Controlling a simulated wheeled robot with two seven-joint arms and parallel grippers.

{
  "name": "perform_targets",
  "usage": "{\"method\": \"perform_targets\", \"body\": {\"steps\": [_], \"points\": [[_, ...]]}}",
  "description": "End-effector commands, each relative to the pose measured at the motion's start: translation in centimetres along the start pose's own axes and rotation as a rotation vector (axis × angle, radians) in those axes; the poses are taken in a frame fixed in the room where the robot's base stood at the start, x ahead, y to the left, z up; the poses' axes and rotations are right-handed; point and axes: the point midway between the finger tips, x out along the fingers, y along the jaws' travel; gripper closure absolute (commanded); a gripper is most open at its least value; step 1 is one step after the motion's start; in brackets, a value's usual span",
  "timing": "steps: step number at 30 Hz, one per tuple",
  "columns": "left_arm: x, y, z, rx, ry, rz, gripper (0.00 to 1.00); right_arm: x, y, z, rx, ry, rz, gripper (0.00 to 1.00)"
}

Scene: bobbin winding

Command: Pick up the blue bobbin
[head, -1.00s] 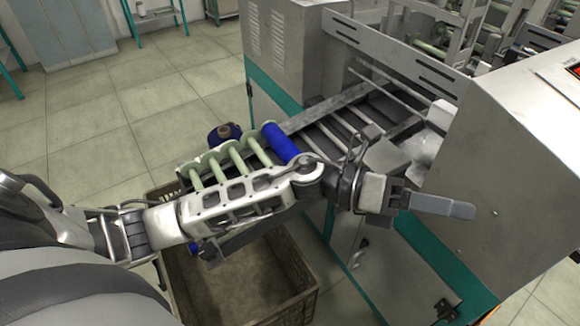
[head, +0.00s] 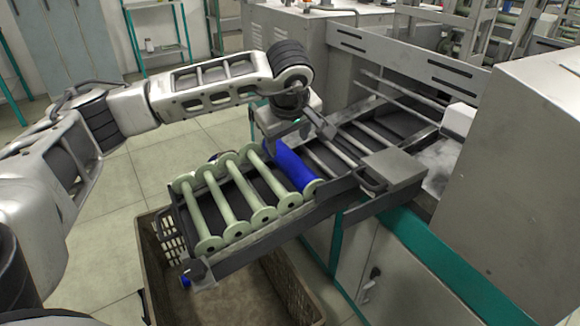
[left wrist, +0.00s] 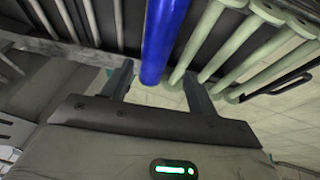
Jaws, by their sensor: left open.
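The blue bobbin (head: 292,168) lies across the sloping rack (head: 262,242), at the upper end of a row of pale green bobbins (head: 228,201). My left gripper (head: 298,136) is open above the bobbin's far part, pointing down at the rack. In the left wrist view, the blue bobbin (left wrist: 164,36) runs down between the two spread fingers of the left gripper (left wrist: 159,84), with nothing gripped. Pale green bobbins (left wrist: 215,45) lie close to its right there. My right gripper is not in view.
A brown crate (head: 295,292) stands on the floor under the rack. The grey machine (head: 530,170) with a teal edge stands to the right, and bare metal rods (head: 330,155) lie upslope of the blue bobbin. Tiled floor is open at the left.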

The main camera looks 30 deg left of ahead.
Motion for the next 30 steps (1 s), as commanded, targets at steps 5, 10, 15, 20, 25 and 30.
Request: {"method": "perform_targets", "body": {"steps": [5,10,15,20,25,30], "points": [[3.5,0.0,0.1,-0.001,-0.003,-0.001,0.41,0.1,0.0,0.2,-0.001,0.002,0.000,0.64],[4.7,0.1,0.2,0.000,-0.003,0.002,0.41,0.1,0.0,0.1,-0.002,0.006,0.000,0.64],[6.4,0.2,0.4,0.000,-0.003,0.000,0.41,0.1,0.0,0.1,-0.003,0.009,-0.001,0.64],[8.9,0.4,0.6,-0.001,-0.005,0.000,0.41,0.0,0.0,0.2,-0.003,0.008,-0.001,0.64],[9.9,0.4,0.5,0.000,-0.003,0.002,0.41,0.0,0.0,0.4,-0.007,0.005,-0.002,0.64],[9.9,0.4,0.6,0.000,-0.003,0.003,0.41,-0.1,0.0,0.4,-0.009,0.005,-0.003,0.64]]}}
